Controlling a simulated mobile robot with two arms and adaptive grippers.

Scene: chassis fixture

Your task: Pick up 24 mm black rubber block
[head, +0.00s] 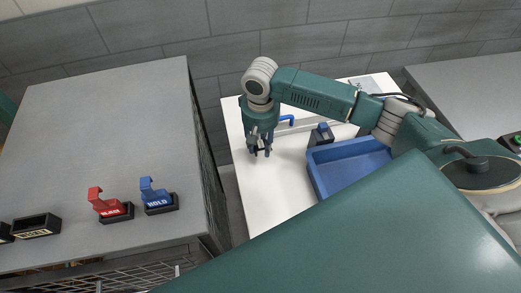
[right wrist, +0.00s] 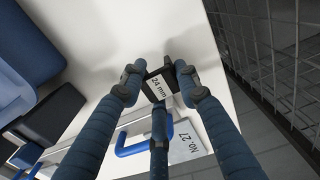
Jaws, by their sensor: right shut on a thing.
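The black rubber block (right wrist: 158,84) shows in the right wrist view with a white label reading "24 mm". My right gripper (right wrist: 160,82) is shut on it, its blue fingers around the block. In the head view my right gripper (head: 260,150) points down over the left part of the white table; the block is too small and dark there to make out clearly. I cannot tell whether the block touches the table. My left gripper is in neither view.
A blue tray (head: 318,178) sits on the white table (head: 262,207), right of the gripper. A blue handle (right wrist: 130,150) and a plate labelled "No. 27" (right wrist: 187,148) lie close to the fingers. A grey bench (head: 110,130) at left carries red (head: 110,207) and blue (head: 158,197) stands.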

